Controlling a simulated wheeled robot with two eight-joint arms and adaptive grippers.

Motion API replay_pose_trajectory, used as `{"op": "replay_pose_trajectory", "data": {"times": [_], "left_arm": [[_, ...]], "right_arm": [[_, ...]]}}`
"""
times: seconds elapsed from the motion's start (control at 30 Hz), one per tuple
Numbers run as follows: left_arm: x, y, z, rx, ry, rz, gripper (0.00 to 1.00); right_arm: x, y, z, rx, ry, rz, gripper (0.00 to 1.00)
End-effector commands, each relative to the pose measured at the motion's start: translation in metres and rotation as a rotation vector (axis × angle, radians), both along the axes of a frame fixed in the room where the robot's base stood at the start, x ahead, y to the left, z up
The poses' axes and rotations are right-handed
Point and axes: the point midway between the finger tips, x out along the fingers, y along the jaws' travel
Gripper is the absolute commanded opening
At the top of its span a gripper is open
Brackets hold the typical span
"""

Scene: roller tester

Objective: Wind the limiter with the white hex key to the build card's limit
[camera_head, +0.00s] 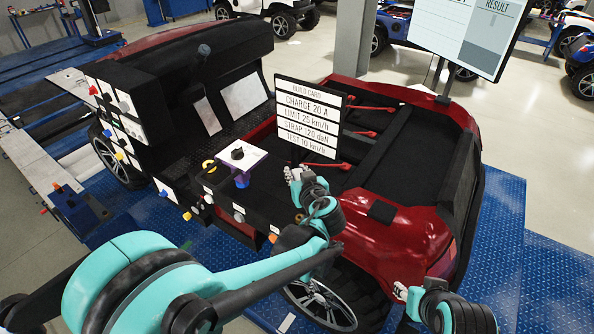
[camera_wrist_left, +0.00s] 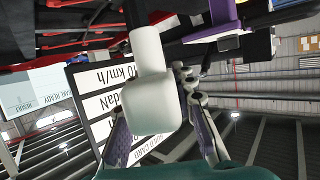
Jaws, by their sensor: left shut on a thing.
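The build card (camera_head: 309,116) stands upright on the red car and reads CHARGE 20 A, LIMIT 25 km/h, STRAP 120 daN, TEST 10 km/h. It also shows upside down in the left wrist view (camera_wrist_left: 98,105). My left gripper (camera_head: 297,180) is just below the card, shut on the white hex key, whose thick white body (camera_wrist_left: 153,103) fills the middle of the left wrist view. The key's far end is hidden. I cannot tell which fitting is the limiter. My right gripper (camera_head: 404,292) is at the lower right, its jaws unclear.
A black box with a white panel of coloured knobs (camera_head: 118,115) is further left. Red-handled levers (camera_head: 372,108) lie behind the card. A result screen (camera_head: 468,30) stands at the back right.

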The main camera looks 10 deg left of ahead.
Motion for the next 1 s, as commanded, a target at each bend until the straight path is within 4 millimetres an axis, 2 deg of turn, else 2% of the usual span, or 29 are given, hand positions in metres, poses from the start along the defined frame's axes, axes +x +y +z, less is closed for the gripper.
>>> {"op": "replay_pose_trajectory", "data": {"times": [0.27,0.73,1.0], "left_arm": [[0.000,0.000,-0.007,0.002,-0.004,0.003,0.00],[0.000,0.000,-0.051,0.002,-0.004,0.003,0.00],[0.000,0.000,-0.057,0.002,-0.004,0.003,0.00]], "right_arm": [[0.000,0.000,-0.010,0.000,0.000,0.000,0.40],[0.000,0.000,-0.050,0.000,0.000,0.000,0.40],[0.001,0.000,-0.055,0.000,0.000,0.000,0.40]]}}
